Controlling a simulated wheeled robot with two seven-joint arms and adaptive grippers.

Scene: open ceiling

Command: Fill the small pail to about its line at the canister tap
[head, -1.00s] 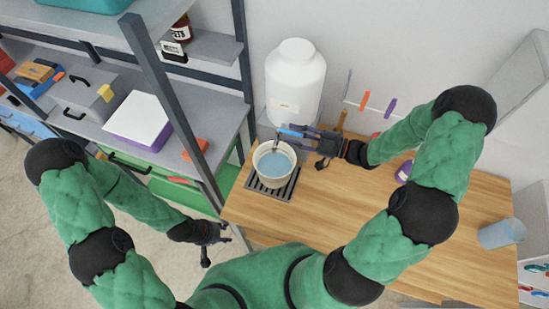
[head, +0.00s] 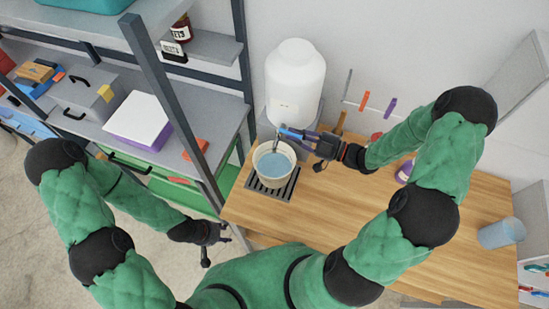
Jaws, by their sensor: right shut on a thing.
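A white canister (head: 296,82) stands at the back of the wooden table, with a tap that has a blue lever (head: 290,132) at its front. The small cream pail (head: 258,176) stands upright on a dark slatted drip tray (head: 284,192) under the tap. Bluish water (head: 275,166) covers the inside of the pail; I cannot make out its line. My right gripper (head: 297,136) is shut on the tap's blue lever, above the pail's right rim. My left gripper (head: 227,232) is open and empty off the table's left front edge.
A grey shelf unit with a white-topped purple box (head: 138,120) stands to the left. Colored utensils (head: 365,101) hang on the wall. The table's front middle is clear.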

